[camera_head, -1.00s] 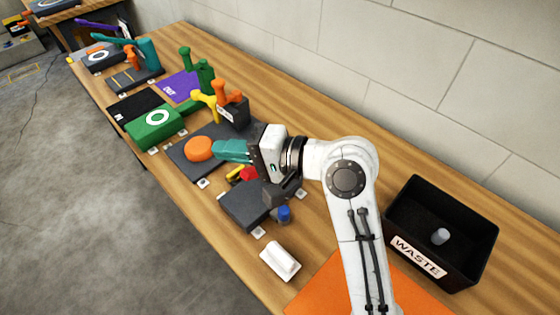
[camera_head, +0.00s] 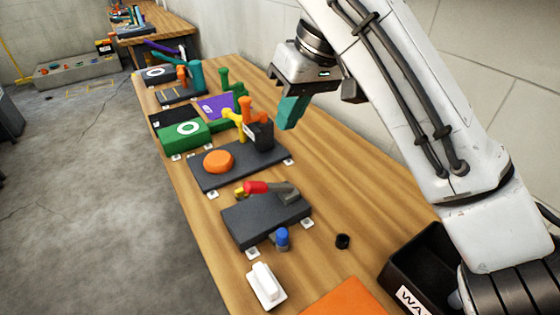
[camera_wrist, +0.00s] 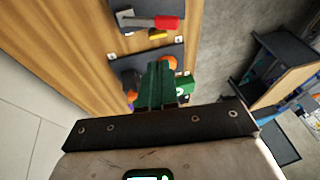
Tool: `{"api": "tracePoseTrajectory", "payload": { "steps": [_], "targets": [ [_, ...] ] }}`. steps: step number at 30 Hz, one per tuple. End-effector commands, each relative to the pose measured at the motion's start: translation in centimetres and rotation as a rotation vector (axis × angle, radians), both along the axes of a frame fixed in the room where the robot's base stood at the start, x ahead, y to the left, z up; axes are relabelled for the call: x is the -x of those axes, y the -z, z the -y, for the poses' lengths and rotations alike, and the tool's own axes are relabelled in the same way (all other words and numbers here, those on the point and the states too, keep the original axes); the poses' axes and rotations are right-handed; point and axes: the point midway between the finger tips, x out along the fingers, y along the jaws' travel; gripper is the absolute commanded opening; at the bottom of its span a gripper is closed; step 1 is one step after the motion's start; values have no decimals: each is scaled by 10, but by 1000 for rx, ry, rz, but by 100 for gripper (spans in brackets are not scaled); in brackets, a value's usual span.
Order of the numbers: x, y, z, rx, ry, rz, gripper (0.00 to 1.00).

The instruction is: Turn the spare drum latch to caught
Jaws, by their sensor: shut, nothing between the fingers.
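No label that I can read names the spare drum latch, so I cannot tell for sure which fixture it is. A dark plate (camera_head: 255,222) on the bench carries a lever with a red grip (camera_head: 256,188) and grey arm (camera_head: 284,191), lying low across its top, with a yellow piece (camera_head: 241,193) at the grip's end. The red grip also shows at the top of the wrist view (camera_wrist: 167,22). My gripper (camera_head: 289,114), with teal fingers, is shut and empty, raised above the bench behind these fixtures and touching none of them.
Behind is a plate (camera_head: 205,178) with an orange disc (camera_head: 217,161) and a block (camera_head: 259,134) with orange and yellow handles. A blue knob (camera_head: 282,238), white switch (camera_head: 266,285) and black ring (camera_head: 342,241) are nearer. A black waste bin (camera_head: 402,268) stands at right.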

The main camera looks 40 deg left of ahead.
Motion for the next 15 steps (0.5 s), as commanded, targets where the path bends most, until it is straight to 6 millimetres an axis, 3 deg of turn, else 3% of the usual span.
{"api": "tracePoseTrajectory", "payload": {
  "steps": [5, 15],
  "targets": [
    [2, 20, -7, 2, 0, -4, 0],
    [6, 82, -29, 0, 2, -4, 0]
  ]
}}
